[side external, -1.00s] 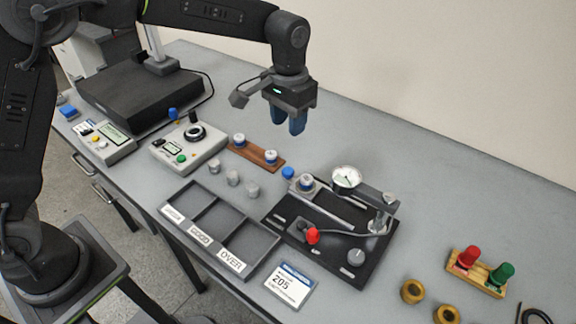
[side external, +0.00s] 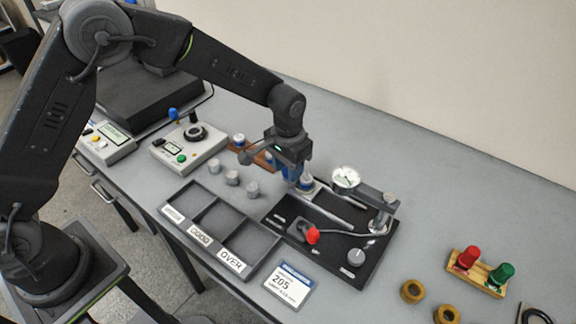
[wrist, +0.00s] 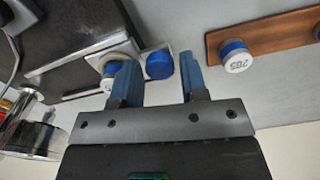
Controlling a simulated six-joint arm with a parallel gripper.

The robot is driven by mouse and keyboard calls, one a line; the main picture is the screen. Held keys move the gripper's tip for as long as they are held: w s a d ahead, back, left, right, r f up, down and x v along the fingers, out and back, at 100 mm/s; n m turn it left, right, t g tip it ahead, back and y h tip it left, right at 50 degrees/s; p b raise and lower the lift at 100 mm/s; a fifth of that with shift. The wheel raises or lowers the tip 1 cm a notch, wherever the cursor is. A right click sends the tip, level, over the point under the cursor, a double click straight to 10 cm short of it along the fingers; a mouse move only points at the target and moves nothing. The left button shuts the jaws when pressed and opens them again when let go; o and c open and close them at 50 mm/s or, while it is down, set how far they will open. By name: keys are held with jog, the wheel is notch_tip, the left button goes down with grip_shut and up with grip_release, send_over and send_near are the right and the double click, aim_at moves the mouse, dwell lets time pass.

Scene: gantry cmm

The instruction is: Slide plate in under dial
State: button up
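A small light plate (wrist: 128,50) carries a white-and-blue puck (wrist: 108,62) and has a blue knob (wrist: 159,64) at its end. In the side view the puck (side external: 306,183) sits at the back left of a black fixture (side external: 352,283), left of the round dial (side external: 346,177) on its arm. My gripper (side external: 293,172) is low at the plate's knob end and hides the knob there. In the wrist view my gripper (wrist: 158,82) is open, its blue fingers apart. The knob shows between them, nearer the left finger; contact cannot be told.
A wooden strip (wrist: 265,36) with pucks lies close beside my gripper. A compartment tray (side external: 262,243), several grey cylinders (side external: 232,177) and a red-knobbed lever (side external: 312,236) stand in front. The table behind the fixture is clear.

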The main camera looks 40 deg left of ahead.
aim_at(305, 178)
jog(key=c, duration=0.6)
jog(key=d, duration=0.4)
jog(key=shift+d, duration=0.4)
jog(key=shift+c, duration=0.2)
jog(key=o, duration=0.6)
jog(key=shift+o, duration=0.2)
jog(key=shift+r, duration=0.1)
notch_tip(305, 178, up, 14)
